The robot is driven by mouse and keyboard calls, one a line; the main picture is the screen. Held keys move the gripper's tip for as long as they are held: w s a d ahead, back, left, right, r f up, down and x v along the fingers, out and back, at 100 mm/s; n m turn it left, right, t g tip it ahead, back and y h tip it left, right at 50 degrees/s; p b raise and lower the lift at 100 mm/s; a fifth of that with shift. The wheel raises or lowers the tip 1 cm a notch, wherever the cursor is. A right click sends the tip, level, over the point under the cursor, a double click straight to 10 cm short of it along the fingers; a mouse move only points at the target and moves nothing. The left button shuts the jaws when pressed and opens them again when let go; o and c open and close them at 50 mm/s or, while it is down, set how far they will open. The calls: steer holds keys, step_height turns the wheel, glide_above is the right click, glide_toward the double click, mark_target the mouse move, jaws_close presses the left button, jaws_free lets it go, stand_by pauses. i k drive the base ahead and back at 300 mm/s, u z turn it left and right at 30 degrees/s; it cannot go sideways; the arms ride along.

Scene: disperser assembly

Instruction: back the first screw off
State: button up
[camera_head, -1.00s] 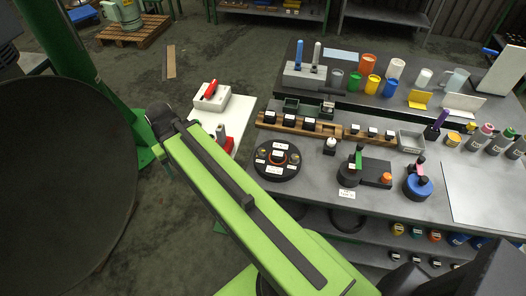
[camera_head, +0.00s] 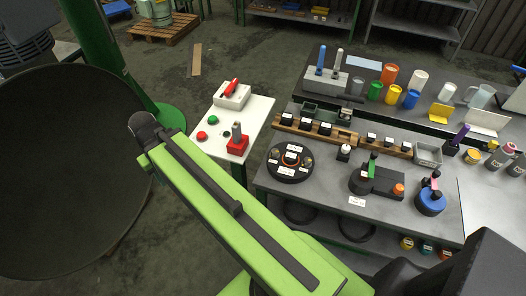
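Small yellowish round parts and white labels sit around the ring. No screw can be made out for certain at this size. My green arm (camera_head: 205,205) reaches from the bottom of the picture up to the left and ends in a dark joint above the floor, left of the white table. The arm is apart from the round fixture. My gripper is not visible beyond that joint.
A white side table (camera_head: 259,112) holds a red-handled box (camera_head: 232,94), a green button (camera_head: 213,119), a red button (camera_head: 201,135) and a red block (camera_head: 238,146). The bench carries a wooden rack (camera_head: 318,138), cups and bottles. A large dark dish (camera_head: 70,180) stands at left.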

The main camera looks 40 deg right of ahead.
mark_target(275, 152)
steer(key=u, duration=0.25)
steer(key=k, duration=0.65)
steer(key=u, duration=0.6)
